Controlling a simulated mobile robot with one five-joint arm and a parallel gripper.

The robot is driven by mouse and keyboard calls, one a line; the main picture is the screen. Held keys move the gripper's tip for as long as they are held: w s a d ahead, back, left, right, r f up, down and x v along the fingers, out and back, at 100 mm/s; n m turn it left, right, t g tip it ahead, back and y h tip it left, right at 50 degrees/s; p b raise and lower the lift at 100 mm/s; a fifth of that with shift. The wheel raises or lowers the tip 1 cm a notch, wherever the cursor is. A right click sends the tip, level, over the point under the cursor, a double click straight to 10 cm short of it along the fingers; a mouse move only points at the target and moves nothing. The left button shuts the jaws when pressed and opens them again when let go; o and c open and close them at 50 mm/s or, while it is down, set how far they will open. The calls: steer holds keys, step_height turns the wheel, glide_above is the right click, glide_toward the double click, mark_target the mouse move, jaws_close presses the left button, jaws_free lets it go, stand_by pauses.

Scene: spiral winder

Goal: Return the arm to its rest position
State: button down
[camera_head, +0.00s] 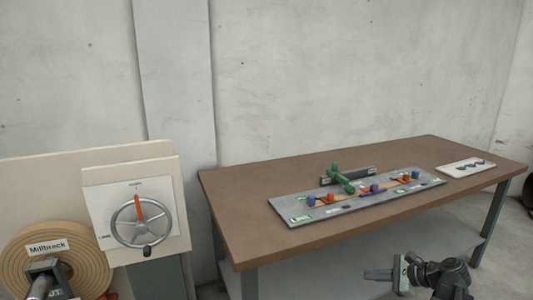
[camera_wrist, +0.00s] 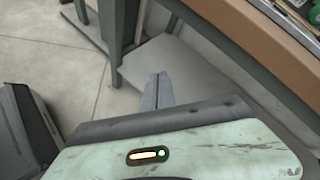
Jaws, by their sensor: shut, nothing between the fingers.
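My gripper (camera_head: 370,274) shows at the lower right of the head view, in front of the table and below its top, pointing left. In the wrist view its fingers (camera_wrist: 158,80) are together, with nothing between them. The arm behind it is folded low, and its lower part is cut off by the picture's bottom edge. The gripper is apart from the table.
A brown table (camera_head: 240,190) carries a grey board (camera_head: 290,213) with coloured knobs, a green-handled piece (camera_head: 338,174) and a white plate (camera_head: 449,170). At left stand a handwheel panel (camera_head: 97,207) and a wound coil (camera_head: 88,262). Floor (camera_wrist: 45,50) beside the table is clear.

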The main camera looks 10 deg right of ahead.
steer(key=a+f+n+g+h, duration=0.4)
steer(key=a+f+n+g, duration=0.15)
steer(key=a+n, duration=0.75)
steer(key=a+f+n+g+h, duration=0.35)
steer(key=a+f+n, duration=0.35)
steer(key=a, duration=1)
step_height(320, 180, up, 27)
steer(key=n+p, duration=0.1)
steer(key=p, duration=2.4)
steer(key=shift+f+n, duration=0.15)
steer(key=shift+n, duration=0.15)
